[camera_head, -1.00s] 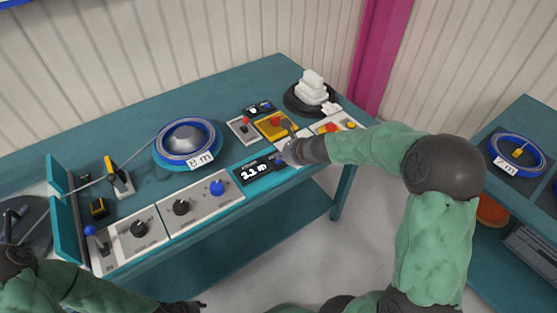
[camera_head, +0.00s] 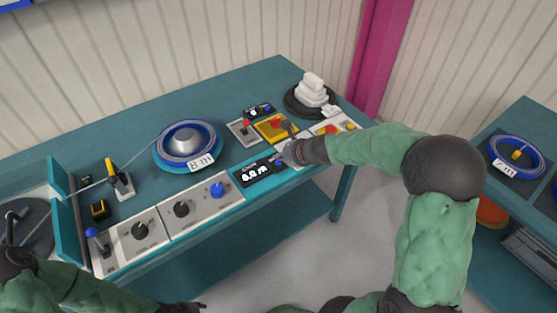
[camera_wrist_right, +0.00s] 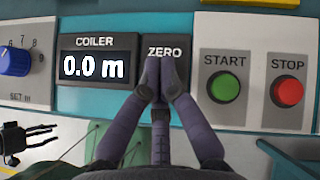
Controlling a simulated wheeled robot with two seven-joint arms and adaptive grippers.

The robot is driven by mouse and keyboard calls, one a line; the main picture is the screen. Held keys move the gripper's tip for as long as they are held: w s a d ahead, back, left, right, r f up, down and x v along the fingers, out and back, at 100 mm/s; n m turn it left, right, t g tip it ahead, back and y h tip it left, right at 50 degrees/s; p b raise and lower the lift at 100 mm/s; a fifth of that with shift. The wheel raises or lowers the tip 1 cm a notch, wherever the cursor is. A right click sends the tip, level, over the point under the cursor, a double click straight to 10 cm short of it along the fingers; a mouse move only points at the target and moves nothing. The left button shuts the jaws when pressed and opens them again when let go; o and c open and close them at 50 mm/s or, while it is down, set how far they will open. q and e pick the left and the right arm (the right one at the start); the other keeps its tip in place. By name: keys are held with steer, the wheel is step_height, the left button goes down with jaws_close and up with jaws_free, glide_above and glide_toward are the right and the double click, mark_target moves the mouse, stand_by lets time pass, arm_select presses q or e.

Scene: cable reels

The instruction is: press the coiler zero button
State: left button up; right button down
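The coiler display (camera_head: 258,172) on the front of the bench reads 0.0 m; it also shows clearly in the right wrist view (camera_wrist_right: 95,67). Just right of it is the dark ZERO panel (camera_wrist_right: 165,50), with its label visible. My right gripper (camera_wrist_right: 160,75) is shut and empty, its fingertips together over the ZERO panel, hiding the button under them. In the head view my right gripper (camera_head: 284,158) reaches the same spot from the right. My left gripper (camera_head: 188,307) is at the bottom edge, away from the panel; its finger state is unclear.
The green START button (camera_wrist_right: 224,88) and red STOP button (camera_wrist_right: 288,92) sit right of ZERO. A blue selector knob (camera_wrist_right: 14,62) is left of the display. A blue cable reel (camera_head: 187,140) stands behind on the bench (camera_head: 265,75). Another reel (camera_head: 517,153) is on the right bench.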

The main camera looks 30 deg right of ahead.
mark_target(280, 163)
steer(key=shift+r, duration=0.25)
step_height(280, 163, up, 5)
steer(key=p, duration=0.5)
steer(key=shift+r, duration=0.1)
stand_by(0.3)
stand_by(0.6)
